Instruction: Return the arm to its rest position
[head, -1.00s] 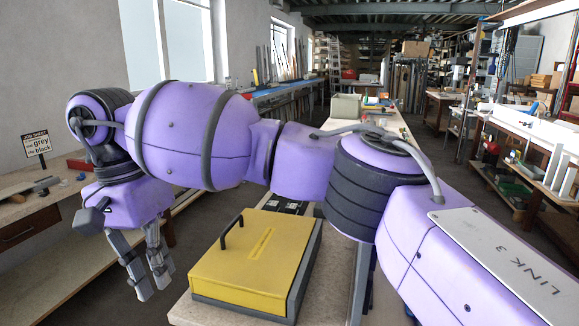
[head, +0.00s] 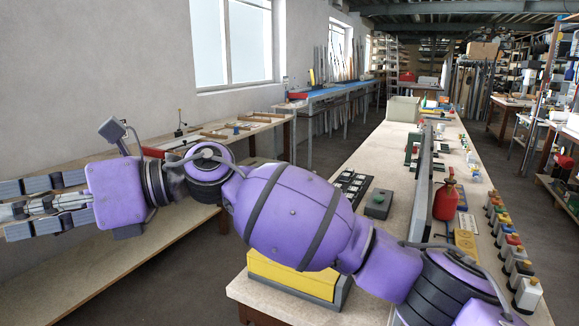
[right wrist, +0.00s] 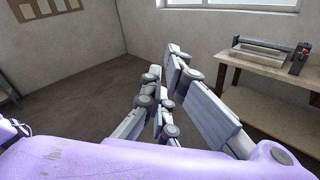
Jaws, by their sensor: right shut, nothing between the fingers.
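My right arm crosses the head view from the lower right to the left. Its gripper (head: 30,207) is at the left edge, level, with its fingers pointing left. The gripper is shut and empty, well away from the workbench. In the right wrist view the grey fingers (right wrist: 168,85) point away from the camera, with floor and wall behind them. My left gripper is not in view.
A yellow box (head: 290,278) sits on the near end of the long workbench (head: 385,165), partly hidden behind my arm. A red extinguisher (head: 446,199) stands by the upright panel. A side bench (head: 265,123) runs along the wall. In the wrist view, a table (right wrist: 255,68) stands right.

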